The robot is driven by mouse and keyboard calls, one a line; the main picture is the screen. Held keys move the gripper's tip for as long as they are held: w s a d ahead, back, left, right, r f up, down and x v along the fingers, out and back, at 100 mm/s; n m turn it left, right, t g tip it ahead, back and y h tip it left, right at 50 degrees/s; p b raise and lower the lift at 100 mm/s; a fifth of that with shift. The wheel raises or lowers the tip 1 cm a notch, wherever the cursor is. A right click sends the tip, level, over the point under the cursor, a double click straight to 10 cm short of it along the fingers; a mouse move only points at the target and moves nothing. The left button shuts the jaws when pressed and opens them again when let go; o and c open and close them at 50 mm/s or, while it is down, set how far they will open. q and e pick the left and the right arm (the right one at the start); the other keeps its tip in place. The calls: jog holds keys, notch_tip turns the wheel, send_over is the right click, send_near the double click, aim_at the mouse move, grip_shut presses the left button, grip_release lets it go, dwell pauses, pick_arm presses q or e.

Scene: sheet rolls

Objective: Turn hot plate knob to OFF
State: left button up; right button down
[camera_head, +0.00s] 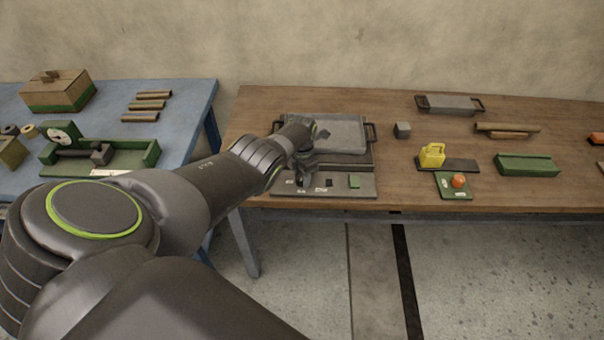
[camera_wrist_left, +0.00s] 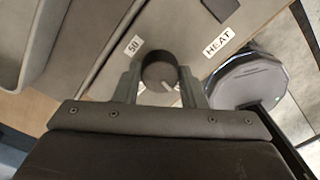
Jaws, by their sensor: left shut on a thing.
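The hot plate (camera_head: 362,190) stands at the left front of the wooden table, with a grey pan-like top with side handles behind its front panel. Its dark round knob (camera_wrist_left: 158,66) sits between the fingers of my left gripper (camera_wrist_left: 160,88) in the left wrist view. The gripper is shut on the knob. A pale pointer mark shows on the knob's near lower side. Labels "50" (camera_wrist_left: 133,46) and "HEAT" (camera_wrist_left: 219,43) lie beside it. In the head view my left gripper (camera_head: 302,178) reaches down to the panel and mostly hides the knob. My right gripper is not in view.
A yellow padlock-shaped block (camera_head: 432,155), an orange ball (camera_head: 458,181) and a green tray (camera_head: 527,166) lie farther right. A blue table (camera_head: 190,120) stands at left.

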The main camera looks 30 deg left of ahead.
pick_arm(q)
jog(key=shift+n, duration=0.9)
jog(key=o, duration=1)
jog(key=shift+r, duration=0.1)
